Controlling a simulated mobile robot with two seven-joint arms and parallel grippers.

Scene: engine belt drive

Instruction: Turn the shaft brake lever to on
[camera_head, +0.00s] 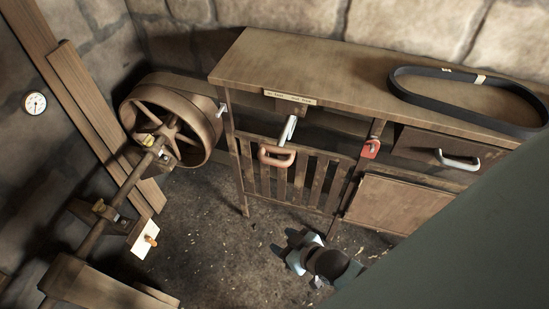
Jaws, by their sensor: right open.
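Two things look like levers, and I cannot tell for sure which is the shaft brake lever. The other is a metal rod with a copper-coloured grip (277,155), below a label too small to read (290,97) on the bench front. My right gripper (303,251) is open and empty, low over the floor, right of the pale plate and below the bench, apart from both. My left gripper is not in view.
A spoked pulley wheel (167,124) sits on the shaft's far end. A black belt (430,99) lies on the bench top (310,72). A red latch (371,148) and a drawer with a metal handle (459,160) are at the right. The floor (220,240) between shaft and gripper is clear.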

